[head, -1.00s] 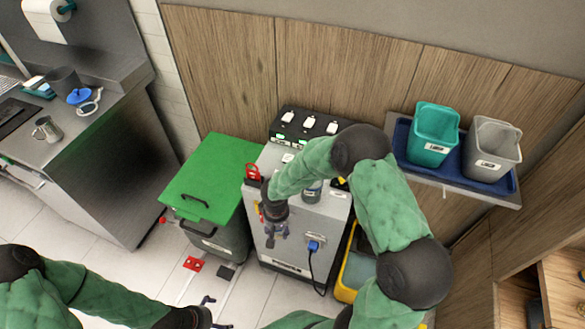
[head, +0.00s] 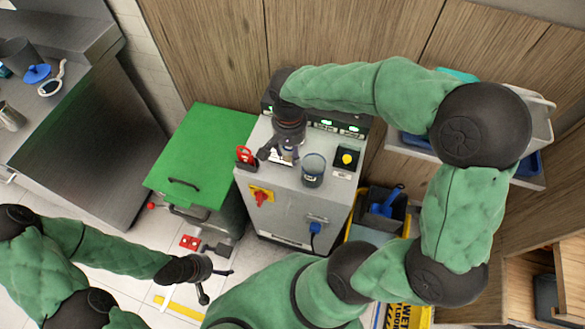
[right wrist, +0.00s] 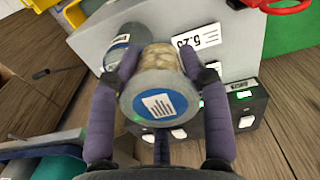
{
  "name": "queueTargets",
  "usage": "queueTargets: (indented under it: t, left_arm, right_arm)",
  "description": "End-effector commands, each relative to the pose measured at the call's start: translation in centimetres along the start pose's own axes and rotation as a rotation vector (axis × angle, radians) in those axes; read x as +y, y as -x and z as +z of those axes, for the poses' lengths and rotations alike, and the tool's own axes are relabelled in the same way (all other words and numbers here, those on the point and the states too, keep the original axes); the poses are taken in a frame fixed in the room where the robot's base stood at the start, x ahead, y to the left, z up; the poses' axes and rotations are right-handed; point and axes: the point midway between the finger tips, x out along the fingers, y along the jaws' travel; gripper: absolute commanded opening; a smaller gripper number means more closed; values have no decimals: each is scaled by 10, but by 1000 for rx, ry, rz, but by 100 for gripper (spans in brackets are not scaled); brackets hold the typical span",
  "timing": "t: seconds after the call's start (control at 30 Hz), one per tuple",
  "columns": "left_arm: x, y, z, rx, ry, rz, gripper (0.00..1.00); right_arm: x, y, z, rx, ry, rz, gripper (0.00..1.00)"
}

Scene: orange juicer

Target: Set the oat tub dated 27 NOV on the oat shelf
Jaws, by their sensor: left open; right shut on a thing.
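My right gripper (right wrist: 158,105) is shut on a clear tub (right wrist: 160,95) of pale oat-like contents with a blue-and-white round label on its end. In the head view this gripper (head: 284,152) is over the top of the grey machine, and the tub there is mostly hidden by it. A second tub (head: 313,168) with a grey lid stands on the machine, to the right of the gripper; it also seems to show in the right wrist view (right wrist: 122,45). I cannot read a date on either tub. My left gripper (head: 207,277) is open and empty, low over the floor. I cannot make out an oat shelf.
The grey machine (head: 285,205) has a red switch and a yellow button. A green-lidded bin (head: 205,150) stands left of it. A wall shelf (head: 405,150) with containers is at the right, partly behind my arm. A wooden cabinet (head: 525,275) is at the lower right.

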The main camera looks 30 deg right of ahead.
Motion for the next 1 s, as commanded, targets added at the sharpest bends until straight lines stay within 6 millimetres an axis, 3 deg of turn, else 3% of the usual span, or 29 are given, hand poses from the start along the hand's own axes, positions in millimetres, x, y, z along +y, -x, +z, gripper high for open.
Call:
queueTargets:
  t: [0.03, 0.3, 0.67, 0.9, 1.0]
  left_arm:
    - [-2, -7, 0, 0, 0, 0, 100]
    - [-8, -24, -1, 0, 0, 0, 100]
    - [-11, -31, -1, 0, 0, 0, 100]
    - [-16, -44, -2, 0, 0, 0, 100]
    - [-16, -46, -2, 0, 0, 0, 100]
  right_arm:
    - [0, -17, 1, -3, 0, 3, 13]
    - [0, -74, 0, -1, 2, 2, 13]
    - [-1, -101, -1, 1, 2, 0, 13]
    - [0, -138, 0, -2, 2, 2, 13]
    - [-1, -145, -1, 1, 3, 0, 13]
